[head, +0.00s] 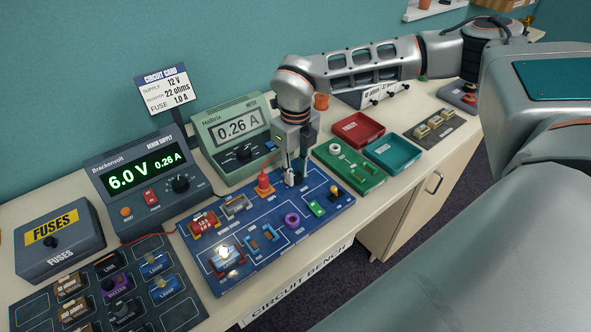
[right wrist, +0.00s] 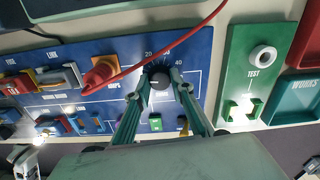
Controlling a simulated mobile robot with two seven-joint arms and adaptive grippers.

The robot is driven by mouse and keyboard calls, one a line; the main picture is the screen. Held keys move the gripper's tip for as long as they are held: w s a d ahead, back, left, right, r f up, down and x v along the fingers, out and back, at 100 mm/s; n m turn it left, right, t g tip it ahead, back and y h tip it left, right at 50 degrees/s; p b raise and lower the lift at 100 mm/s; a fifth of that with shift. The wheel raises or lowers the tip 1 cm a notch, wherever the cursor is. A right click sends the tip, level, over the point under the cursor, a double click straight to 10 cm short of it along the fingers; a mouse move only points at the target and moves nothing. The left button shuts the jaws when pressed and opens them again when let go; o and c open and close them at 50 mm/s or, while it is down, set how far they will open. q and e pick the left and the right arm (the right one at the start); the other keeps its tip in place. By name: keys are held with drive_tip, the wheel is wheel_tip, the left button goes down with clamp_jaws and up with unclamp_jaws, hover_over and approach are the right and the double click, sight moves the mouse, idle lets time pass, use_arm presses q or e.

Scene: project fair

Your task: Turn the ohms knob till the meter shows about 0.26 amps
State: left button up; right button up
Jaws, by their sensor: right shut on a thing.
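The ohms knob (right wrist: 158,79) is a black dial with a white mark on the blue circuit board (head: 262,262). My right gripper (head: 294,181) points down over it; in the right wrist view its two fingers (right wrist: 158,92) stand on either side of the knob, shut on it. The knob is mostly hidden by the gripper in the head view. The meter (head: 238,130) is a pale green box whose display reads 0.26 A. My left gripper is not in view.
The bench supply (head: 133,173) shows 6.0 V and 0.26 A. A lamp (head: 222,251) glows on the board. An orange plug (head: 264,186) with a red lead stands close left of my right gripper. A green test board (head: 349,169), red tray (head: 357,129) and teal tray (head: 392,151) lie to its right.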

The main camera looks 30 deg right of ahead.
sight(296, 175)
drive_tip(key=o, duration=1.1)
wheel_tip(296, 175, up, 12)
idle(0.5)
